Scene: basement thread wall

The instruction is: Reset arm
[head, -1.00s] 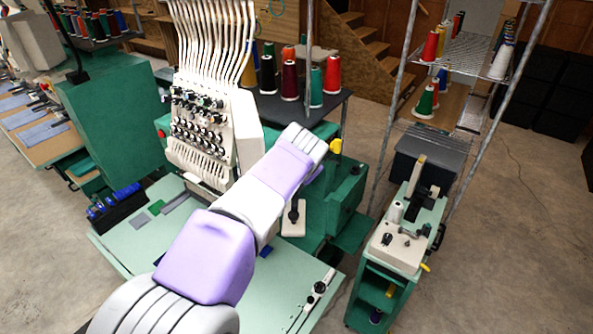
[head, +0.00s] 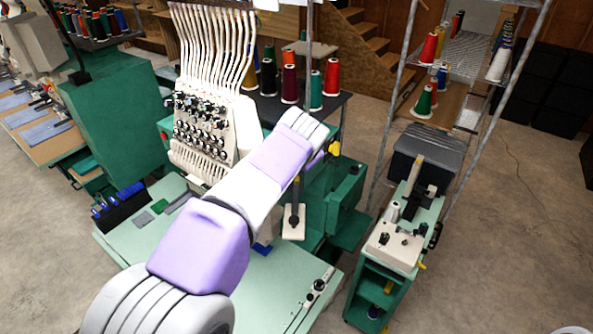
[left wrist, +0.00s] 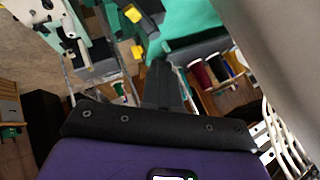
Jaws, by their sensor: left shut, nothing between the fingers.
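My left arm reaches from the bottom left of the head view up over the green embroidery machine table (head: 170,235). Its end is beside the white multi-needle head (head: 205,130). My left gripper (left wrist: 162,78) shows in the left wrist view as dark fingers, shut together with nothing between them. In the head view the gripper is hidden by the arm. My right gripper is in neither view.
A small green cart (head: 378,283) with a white-topped machine stands right of the table. A metal shelf with thread cones (head: 424,103) is behind it. More cones (head: 331,77) stand on a dark table behind the arm. Concrete floor (head: 500,220) is open at the right.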

